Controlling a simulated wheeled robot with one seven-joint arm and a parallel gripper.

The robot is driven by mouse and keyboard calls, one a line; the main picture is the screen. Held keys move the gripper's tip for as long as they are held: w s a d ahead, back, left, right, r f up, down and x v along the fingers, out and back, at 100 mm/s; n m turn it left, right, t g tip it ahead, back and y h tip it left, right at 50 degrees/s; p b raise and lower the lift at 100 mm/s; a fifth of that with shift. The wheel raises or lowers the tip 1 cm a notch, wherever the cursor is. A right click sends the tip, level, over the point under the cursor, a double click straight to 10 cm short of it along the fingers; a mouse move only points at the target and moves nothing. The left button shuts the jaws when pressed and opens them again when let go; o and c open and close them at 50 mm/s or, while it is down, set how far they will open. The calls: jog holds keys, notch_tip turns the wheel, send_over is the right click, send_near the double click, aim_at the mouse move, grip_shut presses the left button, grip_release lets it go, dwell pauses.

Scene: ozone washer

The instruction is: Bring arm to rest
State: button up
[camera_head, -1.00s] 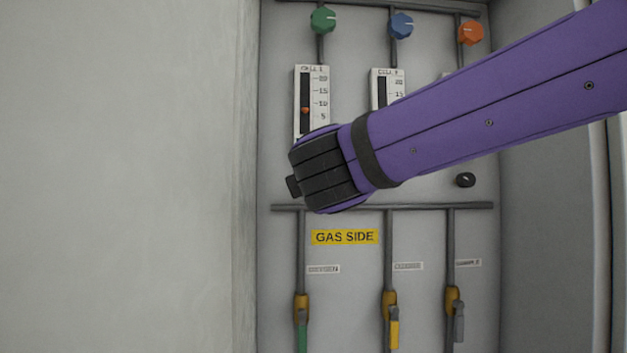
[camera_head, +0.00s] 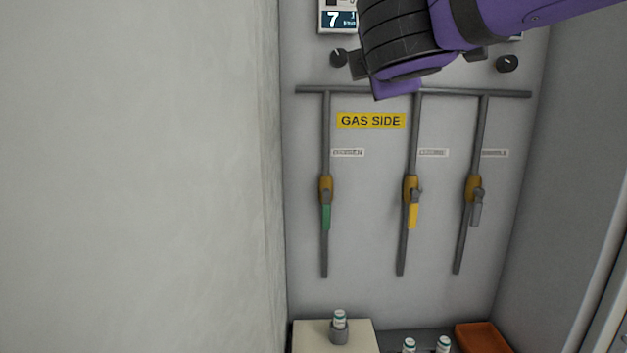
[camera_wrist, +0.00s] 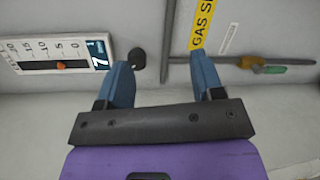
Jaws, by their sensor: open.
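My arm's purple and black wrist (camera_head: 400,40) reaches in from the upper right in the head view, in front of the grey gas panel (camera_head: 360,240). The wrist hides part of the panel's upper area, and the fingertips do not show in that view. In the wrist view my gripper (camera_wrist: 165,75) has two blue fingers spread apart with nothing between them. A dark knob (camera_wrist: 139,58) shows beyond the gap between the fingers, near the left finger. The fingers appear apart from the panel, though the exact distance is hard to tell.
Three pipes carry valves with green (camera_head: 326,216), yellow (camera_head: 413,216) and grey (camera_head: 476,212) handles. Below stand a pale block (camera_head: 308,338) with a capped vial (camera_head: 340,318), more vials (camera_head: 443,344) and an orange-brown tray (camera_head: 484,338). A blank wall (camera_head: 130,180) fills the left.

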jog(key=s+d+f+m+g+h, duration=0.2)
jog(key=s+d+f+m+g, duration=0.3)
jog(key=d, duration=0.4)
jog(key=s+d+f+m+g+h, duration=0.1)
jog(key=s+d+f+m+g, duration=0.2)
jog(key=d+f+m, duration=0.5)
jog(key=s+d+f+m+g+y, duration=0.2)
jog(key=s+f+m+y, duration=0.3)
jog(key=s+f, duration=0.3)
jog(key=s+m+g, duration=0.1)
jog(key=s, duration=0.2)
jog(key=shift+s+d+f+m, duration=0.25)
jog(key=shift+s+d+m, duration=0.05)
jog(key=shift+s+d, duration=0.1)
